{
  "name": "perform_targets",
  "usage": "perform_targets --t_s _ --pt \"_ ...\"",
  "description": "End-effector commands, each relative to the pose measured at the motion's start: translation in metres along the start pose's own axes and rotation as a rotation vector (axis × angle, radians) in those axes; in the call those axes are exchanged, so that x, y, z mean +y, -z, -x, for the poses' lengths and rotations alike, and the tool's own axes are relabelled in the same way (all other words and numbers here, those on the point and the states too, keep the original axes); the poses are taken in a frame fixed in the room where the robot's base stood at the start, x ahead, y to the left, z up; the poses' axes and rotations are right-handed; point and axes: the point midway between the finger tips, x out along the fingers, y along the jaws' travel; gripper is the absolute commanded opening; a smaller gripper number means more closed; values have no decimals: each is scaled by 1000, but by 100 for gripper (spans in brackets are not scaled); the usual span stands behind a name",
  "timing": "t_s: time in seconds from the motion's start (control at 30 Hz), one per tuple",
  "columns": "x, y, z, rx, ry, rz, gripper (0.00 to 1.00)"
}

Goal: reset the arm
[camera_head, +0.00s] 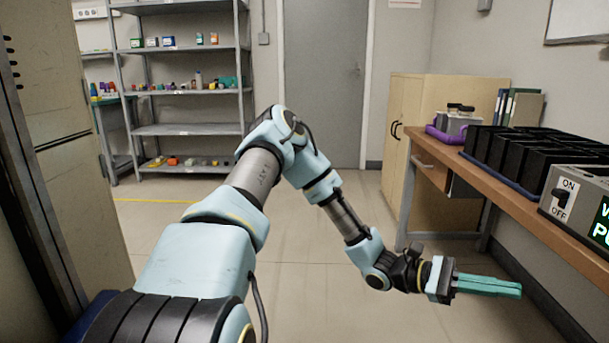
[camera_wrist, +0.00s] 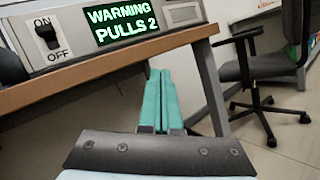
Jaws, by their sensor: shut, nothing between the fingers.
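My arm reaches forward from the lower left of the head view and bends down to the right. My gripper (camera_head: 519,290) has teal fingers pointing right, low beside the wooden workbench (camera_head: 500,199). In the wrist view the gripper (camera_wrist: 157,74) shows its two teal fingers side by side, closed together with nothing between them. The bench edge lies just beyond the fingertips in that view. I cannot tell the exact gap between them.
A grey device (camera_head: 572,204) with an ON/OFF switch stands on the bench; its green display (camera_wrist: 122,18) reads "WARMING PULLS 2". Black bins (camera_head: 540,150) stand behind it. A shelf (camera_head: 185,129) is at the back left. An office chair (camera_wrist: 262,68) stands right in the wrist view. Open floor lies ahead.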

Motion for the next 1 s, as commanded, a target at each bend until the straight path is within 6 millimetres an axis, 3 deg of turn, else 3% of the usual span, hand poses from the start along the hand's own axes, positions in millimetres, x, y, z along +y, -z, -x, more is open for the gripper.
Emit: perform_targets --t_s 0.1,0.2,0.4,0.57,0.7,0.8,1.0 --pt "-40 -2 30 181 231 -51 0" --pt "-67 -4 66 336 402 -89 0" --pt "-101 -22 155 657 695 -170 0" --pt "-111 -55 229 918 885 -239 0" --pt "-113 -94 286 1131 1016 -302 0" --pt "-113 -120 314 1253 1081 -342 0" --pt "-112 -164 351 1435 1166 -410 0"
